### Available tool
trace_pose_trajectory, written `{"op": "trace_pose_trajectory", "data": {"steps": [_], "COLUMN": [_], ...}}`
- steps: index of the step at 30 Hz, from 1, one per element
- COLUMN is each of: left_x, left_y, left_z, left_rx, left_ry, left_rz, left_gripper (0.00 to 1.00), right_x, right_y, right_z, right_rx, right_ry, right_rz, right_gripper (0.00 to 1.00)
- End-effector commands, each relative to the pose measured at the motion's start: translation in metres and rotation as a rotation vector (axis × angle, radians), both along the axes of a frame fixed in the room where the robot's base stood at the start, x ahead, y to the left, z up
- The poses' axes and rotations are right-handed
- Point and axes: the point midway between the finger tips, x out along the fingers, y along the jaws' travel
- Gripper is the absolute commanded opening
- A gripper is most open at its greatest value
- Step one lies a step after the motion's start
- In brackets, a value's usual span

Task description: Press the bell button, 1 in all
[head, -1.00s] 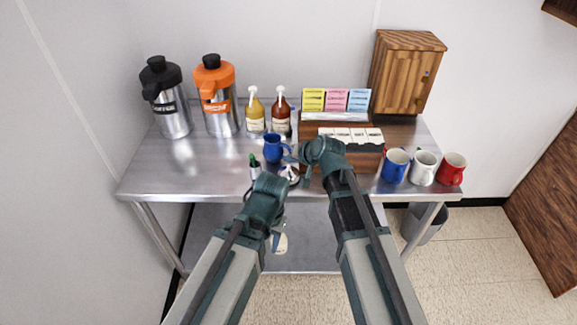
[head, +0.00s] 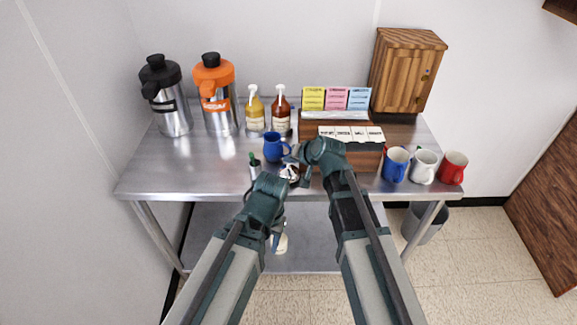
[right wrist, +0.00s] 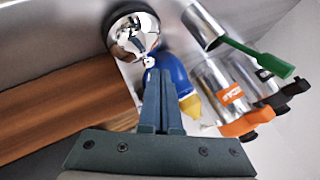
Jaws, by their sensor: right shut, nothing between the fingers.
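The bell (head: 289,172) is a shiny silver dome near the table's front edge, in front of the blue mug (head: 275,148). In the right wrist view the bell (right wrist: 130,35) shows at the top, with its small button (right wrist: 149,62) facing the fingers. My right gripper (right wrist: 157,74) is shut and empty, its tips close to the button in that picture; I cannot tell whether they touch. In the head view the right gripper (head: 298,156) is just right of and above the bell. My left arm's end (head: 266,198) is low before the table edge; its fingers are not clear.
Syrup bottles (head: 280,110) and thermal jugs (head: 218,100) stand behind. The table's left front (head: 180,175) is clear.

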Motion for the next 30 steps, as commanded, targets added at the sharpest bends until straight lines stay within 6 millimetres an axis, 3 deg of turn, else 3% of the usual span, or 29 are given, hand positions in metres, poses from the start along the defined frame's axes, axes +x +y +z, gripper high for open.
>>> {"op": "trace_pose_trajectory", "data": {"steps": [30], "left_x": [0.0000], "left_y": [0.0000], "left_z": [-0.0082], "left_rx": [0.000], "left_ry": [0.000], "left_rz": [0.000], "left_gripper": [0.47], "right_x": [0.0000], "right_y": [0.0001], "right_z": [-0.0082], "right_rx": [0.000], "right_ry": [0.000], "right_rz": [0.000], "right_gripper": [0.00]}}
